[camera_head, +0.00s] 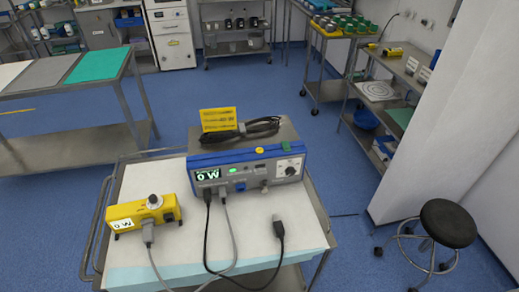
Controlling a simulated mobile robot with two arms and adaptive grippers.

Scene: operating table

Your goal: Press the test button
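A blue and grey device (248,172) stands on the cart. Its front has a lit display (207,174), a small green light (231,170), sockets and a white dial (290,167). I cannot tell which part is the test button, as labels are too small to read. Neither of my grippers is in view.
The cart (318,195) has a pale covered top and side rails. Cables run from both units; a loose black plug (278,229) lies at the right. A coiled black cable (243,130) and yellow card (218,119) are on the device. A stool (447,223) stands right.

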